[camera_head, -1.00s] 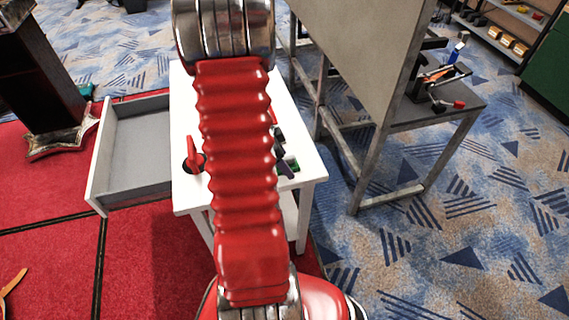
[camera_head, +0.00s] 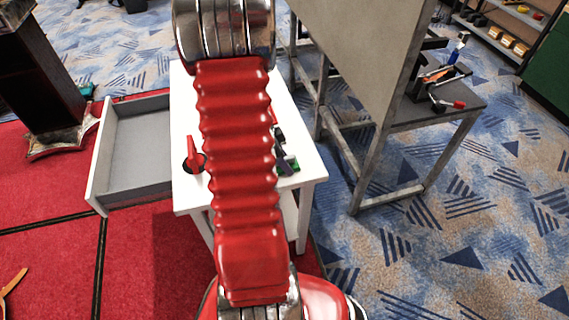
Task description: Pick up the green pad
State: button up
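A small green item (camera_head: 291,164), which may be the green pad, lies near the right edge of the white table (camera_head: 305,168). It shows just right of my red ribbed arm, which covers the middle of the table. Dark pieces (camera_head: 280,150) show beside it at the arm's edge. I cannot tell whether they are loose objects or part of my gripper. My gripper is otherwise hidden behind the arm, so its distance to the green item cannot be seen.
A red item (camera_head: 193,157) stands on the table's left part. An open, empty grey drawer (camera_head: 140,150) juts out left. A metal-framed stand (camera_head: 375,80) with a tilted panel and tools stands to the right. Patterned carpet (camera_head: 450,240) is free at the front right.

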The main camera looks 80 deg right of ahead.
jog(key=c, duration=0.3)
notch_tip(320, 180, up, 10)
jog(key=shift+r, duration=0.1)
dwell(0.7)
dwell(0.3)
